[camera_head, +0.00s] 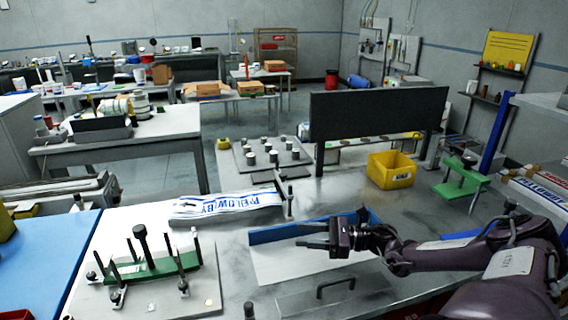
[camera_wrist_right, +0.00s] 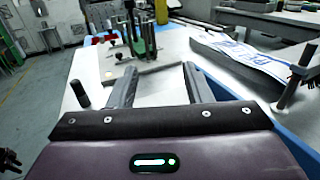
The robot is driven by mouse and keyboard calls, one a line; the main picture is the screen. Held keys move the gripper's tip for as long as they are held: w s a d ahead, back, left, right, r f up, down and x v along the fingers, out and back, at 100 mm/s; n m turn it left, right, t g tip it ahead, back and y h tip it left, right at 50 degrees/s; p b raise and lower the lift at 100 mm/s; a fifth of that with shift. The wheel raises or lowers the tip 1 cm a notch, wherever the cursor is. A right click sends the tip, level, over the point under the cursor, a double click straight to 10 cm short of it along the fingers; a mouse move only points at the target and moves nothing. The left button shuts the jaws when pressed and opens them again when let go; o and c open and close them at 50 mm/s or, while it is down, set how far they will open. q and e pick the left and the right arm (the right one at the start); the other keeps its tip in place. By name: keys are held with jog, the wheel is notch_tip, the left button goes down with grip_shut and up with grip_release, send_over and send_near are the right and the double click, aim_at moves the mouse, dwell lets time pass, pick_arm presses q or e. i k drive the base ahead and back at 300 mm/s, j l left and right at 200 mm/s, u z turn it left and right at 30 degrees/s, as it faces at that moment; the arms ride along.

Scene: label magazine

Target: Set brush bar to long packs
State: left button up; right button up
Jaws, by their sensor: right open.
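A green bar (camera_head: 158,270), which looks like the brush bar, sits on a white plate (camera_head: 100,245) at front left. A tall black knob (camera_head: 141,238) rises from it, with several black posts around it. The green part also shows beyond my fingers in the right wrist view (camera_wrist_right: 149,40). Its setting cannot be read. My right gripper (camera_head: 304,235) is open and empty, pointing left, well to the right of the bar and apart from it. Its two fingers also show in the right wrist view (camera_wrist_right: 160,72). My left gripper is not in view.
A stack of printed white labels (camera_head: 228,204) lies behind the plate. A blue-edged guide (camera_head: 285,232) is beside my right gripper. A black handle (camera_head: 335,284) stands at the front. A yellow bin (camera_head: 391,170), green stand (camera_head: 461,184) and dark panel (camera_head: 375,114) are further back.

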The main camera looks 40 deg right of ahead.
aim_at(280, 183)
jog(key=i+l, duration=0.2)
jog(key=l, duration=0.15)
jog(key=i+l, duration=0.45)
jog(key=l, duration=0.25)
